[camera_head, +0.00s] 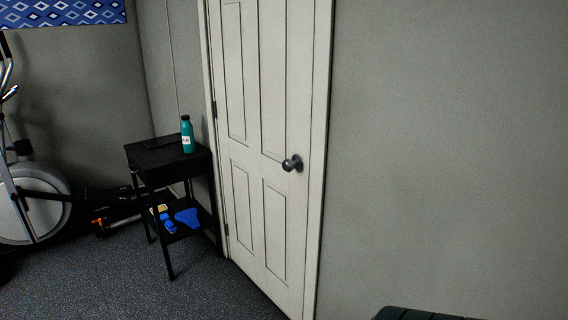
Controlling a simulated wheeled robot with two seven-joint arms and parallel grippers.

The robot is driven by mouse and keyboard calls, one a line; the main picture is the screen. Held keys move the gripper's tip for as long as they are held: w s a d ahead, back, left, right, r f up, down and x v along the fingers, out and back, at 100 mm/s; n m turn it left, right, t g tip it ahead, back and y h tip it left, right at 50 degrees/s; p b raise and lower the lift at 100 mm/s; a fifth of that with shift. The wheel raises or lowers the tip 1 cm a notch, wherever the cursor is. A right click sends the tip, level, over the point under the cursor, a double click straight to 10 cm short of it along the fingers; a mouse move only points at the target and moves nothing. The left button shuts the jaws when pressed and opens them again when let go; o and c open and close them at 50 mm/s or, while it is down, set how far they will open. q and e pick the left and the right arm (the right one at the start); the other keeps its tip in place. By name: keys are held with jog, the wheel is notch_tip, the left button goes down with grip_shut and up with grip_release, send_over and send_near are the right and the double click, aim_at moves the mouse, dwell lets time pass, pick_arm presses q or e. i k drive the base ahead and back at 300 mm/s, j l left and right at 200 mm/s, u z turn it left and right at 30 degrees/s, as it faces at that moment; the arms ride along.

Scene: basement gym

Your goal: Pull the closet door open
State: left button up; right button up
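The closet door (257,144) is white with raised panels and stands shut in its white frame (322,120). Its dark round knob (292,163) is on the door's right side. Hinges show along the left edge. Neither of my grippers is in view, and nothing touches the knob.
A small black side table (168,153) stands left of the door, close to its hinge side, with a teal bottle (187,135) on top and blue items (187,217) on its lower shelf. An exercise machine (30,205) is at the far left. Dark speckled floor (205,290) in front is clear.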

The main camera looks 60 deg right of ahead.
aim_at(263, 51)
jog(key=i+j+z, duration=0.1)
jog(key=i+z, duration=0.25)
jog(key=i+j+z, duration=0.55)
jog(key=i+z, duration=0.15)
jog(key=i, duration=0.15)
